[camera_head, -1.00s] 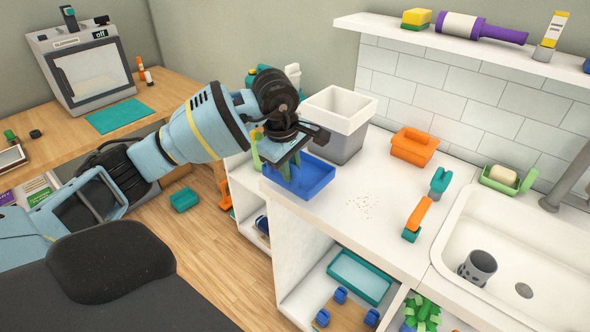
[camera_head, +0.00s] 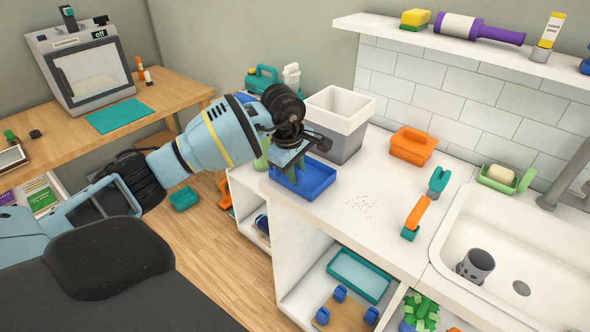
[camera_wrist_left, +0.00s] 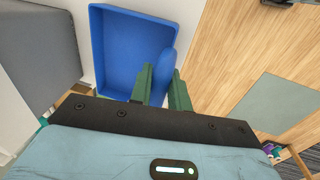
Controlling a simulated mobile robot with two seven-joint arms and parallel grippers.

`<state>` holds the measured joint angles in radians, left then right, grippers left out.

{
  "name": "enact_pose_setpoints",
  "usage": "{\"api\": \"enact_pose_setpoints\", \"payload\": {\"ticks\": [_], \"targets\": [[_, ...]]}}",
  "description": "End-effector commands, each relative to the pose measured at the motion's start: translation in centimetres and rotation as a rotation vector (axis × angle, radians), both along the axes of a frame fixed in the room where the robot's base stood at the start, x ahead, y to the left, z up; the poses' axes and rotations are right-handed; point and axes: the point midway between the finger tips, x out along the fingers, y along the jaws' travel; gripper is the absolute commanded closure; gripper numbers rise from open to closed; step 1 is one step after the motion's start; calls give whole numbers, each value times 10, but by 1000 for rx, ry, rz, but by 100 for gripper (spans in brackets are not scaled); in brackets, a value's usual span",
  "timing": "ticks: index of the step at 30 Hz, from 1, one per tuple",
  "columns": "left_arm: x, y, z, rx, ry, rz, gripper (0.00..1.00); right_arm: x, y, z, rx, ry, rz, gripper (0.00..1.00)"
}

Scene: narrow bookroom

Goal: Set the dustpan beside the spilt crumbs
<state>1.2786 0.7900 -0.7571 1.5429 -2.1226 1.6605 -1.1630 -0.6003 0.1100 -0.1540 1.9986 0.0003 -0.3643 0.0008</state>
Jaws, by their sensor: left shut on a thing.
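The blue dustpan (camera_head: 318,182) is a shallow tray at the left end of the white counter. My left gripper (camera_head: 290,172) is over its left side; the wrist view shows the green fingers (camera_wrist_left: 160,88) shut around the dustpan's short blue handle (camera_wrist_left: 167,67). The dustpan (camera_wrist_left: 131,42) looks roughly level; whether its underside touches the counter I cannot tell. The spilt crumbs (camera_head: 362,205) lie scattered on the counter to the right of and nearer than the dustpan, with bare counter between them. My right gripper is not in view.
A grey-white bin (camera_head: 340,118) stands close behind the dustpan. An orange caddy (camera_head: 412,147) is at the back by the tiles. An orange-and-teal tool (camera_head: 417,213) lies right of the crumbs, before the sink (camera_head: 515,235). The counter's front edge is close to the dustpan.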

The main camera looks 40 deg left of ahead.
Motion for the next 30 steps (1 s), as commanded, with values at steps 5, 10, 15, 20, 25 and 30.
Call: {"api": "enact_pose_setpoints", "payload": {"ticks": [5, 10, 15, 20, 25, 30], "targets": [[0, 0, -1, 0, 0, 0, 100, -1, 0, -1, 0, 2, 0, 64], [0, 0, -3, 0, 1, 0, 70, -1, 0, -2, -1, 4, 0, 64], [0, 0, -3, 0, 1, 0, 60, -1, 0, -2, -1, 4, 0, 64], [0, 0, -2, 0, 1, 0, 60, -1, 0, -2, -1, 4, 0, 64], [-1, 0, 8, 0, -2, 0, 60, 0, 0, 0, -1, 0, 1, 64], [-6, 1, 36, 1, -4, -1, 60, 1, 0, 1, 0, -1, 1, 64]]}}
